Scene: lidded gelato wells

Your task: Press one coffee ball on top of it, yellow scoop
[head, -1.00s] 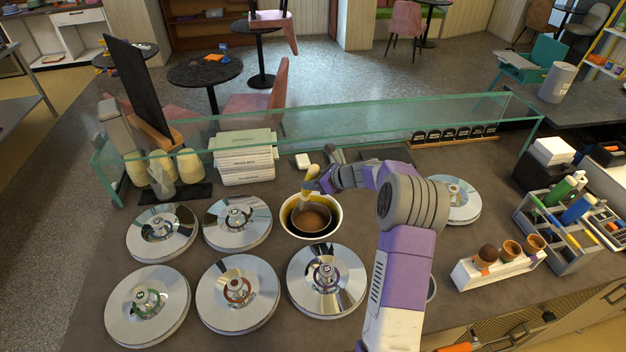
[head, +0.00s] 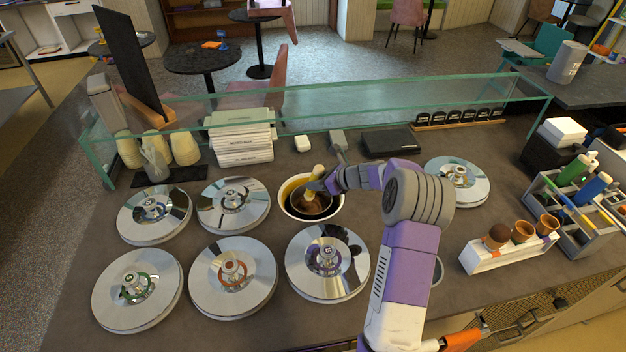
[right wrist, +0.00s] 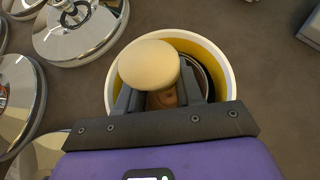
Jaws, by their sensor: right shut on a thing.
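The open well (head: 283,205) has a white outer rim and a yellow inner wall, with brown gelato (head: 305,201) inside. My right gripper (head: 319,185) is down at the well's mouth, shut on the yellow scoop (head: 317,172). The scoop's pale yellow handle end (right wrist: 149,64) points up at the right wrist camera. Its lower end is hidden by the gripper and the well. In a white holder (head: 485,262) at the right, a cone carries a dark brown ball (head: 497,235). Beside it stand two cones (head: 523,231) with no ball showing. My left gripper is not in view.
Several steel-lidded wells surround the open one, including a near lid (head: 327,263) and a lid at right (head: 457,180). A glass guard (head: 340,113) runs along the back. A caddy (head: 570,215) with bottles stands at the far right.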

